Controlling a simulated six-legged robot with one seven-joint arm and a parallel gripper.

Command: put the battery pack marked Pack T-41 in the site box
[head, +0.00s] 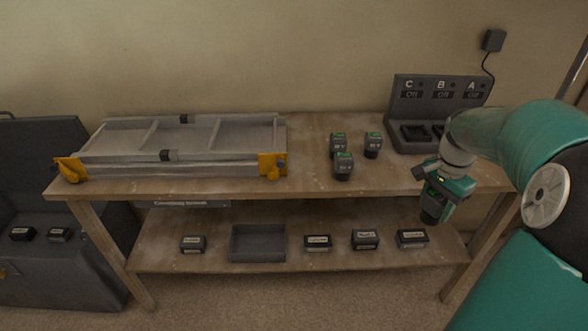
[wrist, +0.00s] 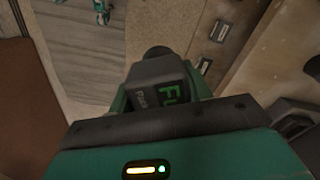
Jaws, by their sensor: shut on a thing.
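My gripper (head: 440,192) is shut on a dark battery pack (head: 431,214), held in the air in front of the bench's right part. In the wrist view the pack (wrist: 160,72) sits between the green fingers. Its face has large green letters, "FU" visible, and smaller print that I cannot read fully, so its marking is uncertain. Three other dark packs with green tops stand on the bench: one at the back left (head: 338,138), one at the right (head: 373,149) and one in front (head: 343,171). A dark grey box (head: 60,272), likely the site box, stands at the far left.
A charger (head: 405,103) marked C, B, A stands at the bench's back right. A grey frame with orange ends (head: 190,135) covers the bench's left. The lower shelf (head: 290,263) holds a shallow tray (head: 257,257) and several labelled dark blocks. Two labelled blocks (head: 22,233) (head: 58,234) show at the box.

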